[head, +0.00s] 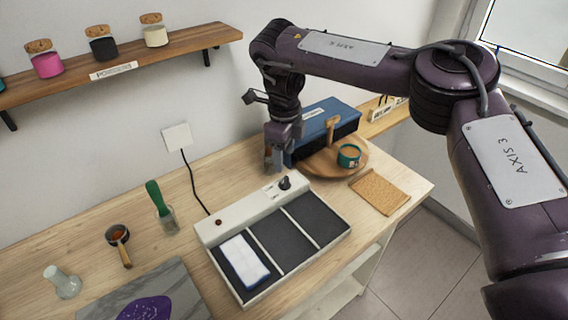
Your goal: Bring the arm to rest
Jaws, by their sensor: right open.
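My right arm comes in from the right in the head view and reaches over the wooden table (187,240). My right gripper (274,160) points down near the back of the table, beside the left end of a blue and black box (327,117). It is open and I see nothing between its fingers. Its tips are close to the tabletop; I cannot tell whether they touch anything. My left gripper is not in view.
A white tray unit (208,233) with dark compartments and a white pad stands in front of the gripper. A round wooden board (309,165) bears a green cup (349,156). A shelf (120,63) with jars hangs on the wall.

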